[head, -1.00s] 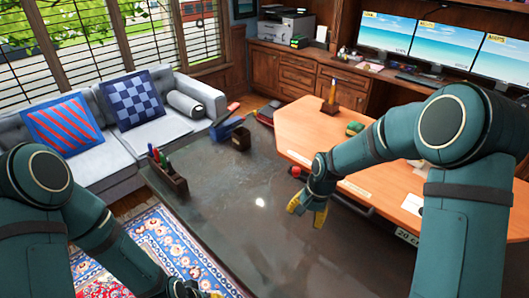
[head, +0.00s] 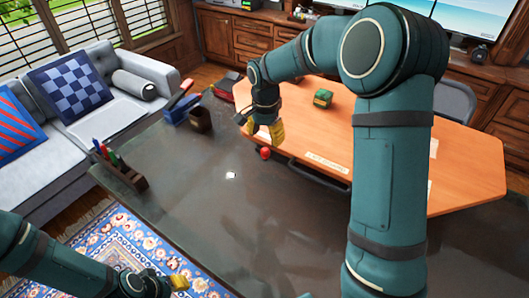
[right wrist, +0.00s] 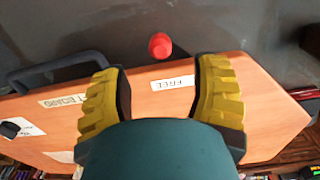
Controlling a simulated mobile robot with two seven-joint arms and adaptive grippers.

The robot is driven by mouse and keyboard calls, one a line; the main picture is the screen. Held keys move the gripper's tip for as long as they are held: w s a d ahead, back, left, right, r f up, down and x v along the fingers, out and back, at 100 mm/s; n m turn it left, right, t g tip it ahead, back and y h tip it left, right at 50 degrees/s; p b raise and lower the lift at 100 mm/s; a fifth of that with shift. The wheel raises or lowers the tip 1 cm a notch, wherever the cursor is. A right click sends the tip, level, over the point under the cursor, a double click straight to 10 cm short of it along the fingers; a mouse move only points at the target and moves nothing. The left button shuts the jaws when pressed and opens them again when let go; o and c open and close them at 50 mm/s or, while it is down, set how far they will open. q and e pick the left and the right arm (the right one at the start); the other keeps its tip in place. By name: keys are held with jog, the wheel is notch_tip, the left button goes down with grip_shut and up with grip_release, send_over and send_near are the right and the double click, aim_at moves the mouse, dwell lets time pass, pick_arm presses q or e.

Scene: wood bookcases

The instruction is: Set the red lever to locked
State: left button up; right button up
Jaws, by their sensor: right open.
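A red knob (head: 265,153), which looks like the lever's end, stands at the near edge of the orange wooden board. It also shows in the right wrist view (right wrist: 160,46), just beyond the fingertips, over the dark table top. A white label reading FREE (right wrist: 173,83) lies on the board close to it. My right gripper (head: 263,131) is open and empty, close behind the knob in the head view; its yellow fingers straddle the FREE label in the wrist view (right wrist: 160,67). The lever's shaft is not clearly visible. My left gripper (head: 165,284) is low at the bottom left, away from the board.
The orange board (head: 460,170) lies on the dark table (head: 190,190). It has a black handle (head: 318,178), another label (head: 327,163) and a green object (head: 323,98). A pen holder (head: 125,175), a blue object (head: 182,110) and a brown cup (head: 200,120) stand left.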

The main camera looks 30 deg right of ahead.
aim_at(265, 149)
notch_tip(265, 149, down, 7)
jog(key=shift+r+b, duration=0.2)
jog(key=shift+b, duration=0.15)
grip_shut()
